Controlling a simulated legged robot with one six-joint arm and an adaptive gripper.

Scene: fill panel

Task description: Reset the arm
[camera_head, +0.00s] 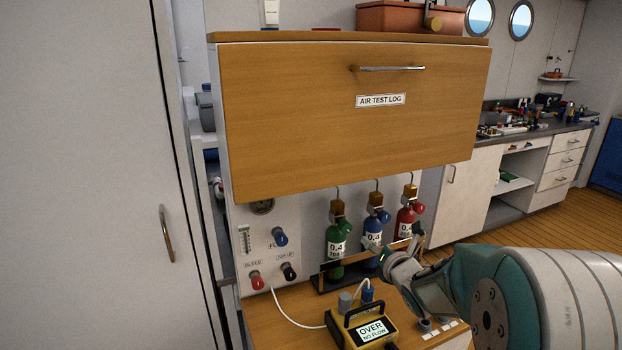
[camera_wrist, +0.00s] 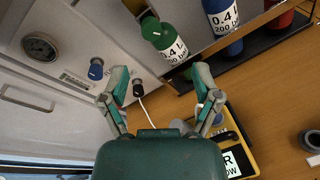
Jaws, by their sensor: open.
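My gripper shows in the wrist view (camera_wrist: 160,90) with its two fingers spread apart and nothing between them. Behind the fingers are the white panel, a black knob (camera_wrist: 138,88) and a white hose (camera_wrist: 147,108). In the head view my arm (camera_head: 490,295) comes in from the lower right and reaches toward the bench below the cylinders. The fingertips are hard to make out there, partly hidden by the arm.
A green cylinder (camera_head: 336,242), a blue one (camera_head: 373,235) and a red one (camera_head: 405,222) stand in a rack. A yellow meter (camera_head: 360,326) reading "OVER NO FLOW" sits on the bench. The wooden "AIR TEST LOG" front (camera_head: 300,110) overhangs the panel (camera_head: 285,262).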

